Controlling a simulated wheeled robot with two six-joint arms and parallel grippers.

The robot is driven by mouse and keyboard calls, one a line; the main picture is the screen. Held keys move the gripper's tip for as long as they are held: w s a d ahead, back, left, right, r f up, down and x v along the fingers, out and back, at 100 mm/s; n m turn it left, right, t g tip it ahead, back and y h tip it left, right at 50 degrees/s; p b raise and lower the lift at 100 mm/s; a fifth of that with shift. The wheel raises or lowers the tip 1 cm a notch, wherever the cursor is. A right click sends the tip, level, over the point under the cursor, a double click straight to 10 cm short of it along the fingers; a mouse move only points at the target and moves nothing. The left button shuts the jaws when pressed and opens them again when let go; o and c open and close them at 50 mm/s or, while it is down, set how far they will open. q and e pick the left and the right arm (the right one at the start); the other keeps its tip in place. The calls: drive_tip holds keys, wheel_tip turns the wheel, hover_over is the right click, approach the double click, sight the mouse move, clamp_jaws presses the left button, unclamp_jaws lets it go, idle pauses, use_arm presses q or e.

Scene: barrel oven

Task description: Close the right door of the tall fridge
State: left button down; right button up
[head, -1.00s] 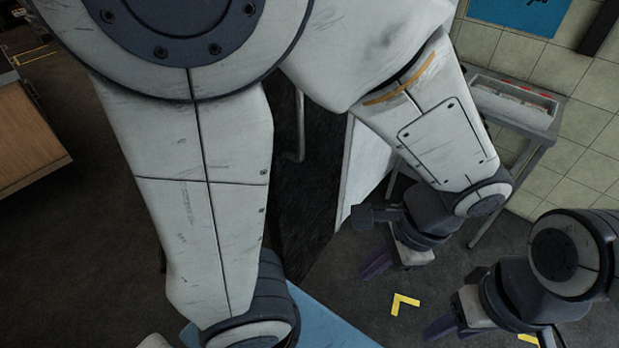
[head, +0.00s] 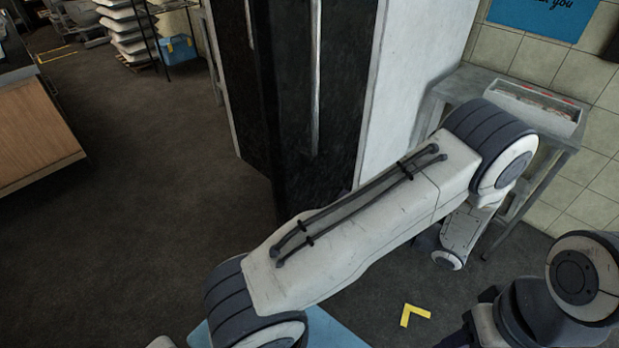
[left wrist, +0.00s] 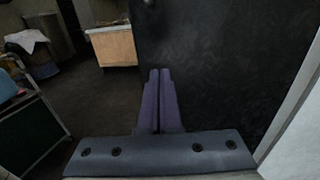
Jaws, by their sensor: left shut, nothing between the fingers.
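The tall fridge has a black front and a white side (head: 410,85). Its right door (head: 340,100) has a long silver handle (head: 315,80) and appears ajar, its free edge standing out before the left door (head: 228,85). My left arm crosses in front of the fridge's lower part and hides its own gripper in the head view. In the left wrist view my left gripper (left wrist: 160,72) is shut and empty, its purple fingers in front of a black door panel (left wrist: 225,70); contact cannot be told. My right gripper (head: 455,342) is mostly cut off at the bottom right.
A grey table (head: 455,90) with a tray (head: 535,105) stands right of the fridge by the tiled wall. A wooden counter (head: 35,135) is at the left. A rack and a blue box (head: 178,50) stand behind. Dark floor is clear between counter and fridge.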

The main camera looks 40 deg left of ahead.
sight(299, 173)
use_arm(q)
drive_tip(key=a, duration=0.3)
drive_tip(key=a+p, duration=0.1)
drive_tip(key=a, duration=0.6)
drive_tip(key=shift+s+a+p, duration=0.35)
drive_tip(key=shift+s+a, duration=0.05)
drive_tip(key=shift+a, duration=0.35)
